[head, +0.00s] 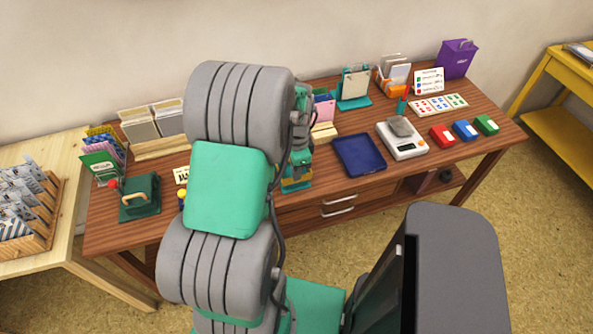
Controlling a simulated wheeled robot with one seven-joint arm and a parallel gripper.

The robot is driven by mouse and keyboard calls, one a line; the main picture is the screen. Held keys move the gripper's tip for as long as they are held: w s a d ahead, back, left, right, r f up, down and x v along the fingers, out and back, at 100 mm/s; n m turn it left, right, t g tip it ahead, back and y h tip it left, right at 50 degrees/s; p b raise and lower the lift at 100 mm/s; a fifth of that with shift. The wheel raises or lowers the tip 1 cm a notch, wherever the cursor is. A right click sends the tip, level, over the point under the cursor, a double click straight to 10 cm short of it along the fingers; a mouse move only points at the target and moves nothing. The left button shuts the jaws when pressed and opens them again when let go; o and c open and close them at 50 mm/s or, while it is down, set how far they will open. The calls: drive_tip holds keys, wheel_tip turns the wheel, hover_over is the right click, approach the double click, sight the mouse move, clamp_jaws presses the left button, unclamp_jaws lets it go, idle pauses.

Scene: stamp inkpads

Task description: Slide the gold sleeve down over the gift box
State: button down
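A small gold band, which looks like the gold sleeve (295,183), shows near the front edge of the wooden table, just below the end of my arm. Teal surfaces show directly above and below the gold; the lower one may be the gift box (299,187), but it is too small to tell it from my gripper's own teal parts. My gripper (296,172) points down right over the gold band. Its fingers are partly hidden by my arm and too small to read, so whether it grips the sleeve is unclear.
A dark blue tray (359,155) lies just right of my gripper. A white scale (402,140) with a grey lump stands beyond it, then red, blue and green inkpads (465,130). A green press (140,198) stands at left. Card holders line the back.

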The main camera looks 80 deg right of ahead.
drive_tip(key=shift+f+b, duration=0.55)
drive_tip(key=shift+f, duration=0.35)
idle(0.8)
drive_tip(key=c, duration=2.2)
unclamp_jaws()
drive_tip(key=c, duration=1.6)
unclamp_jaws()
drive_tip(key=shift+r+p, duration=2.5)
drive_tip(key=shift+r, duration=1.05)
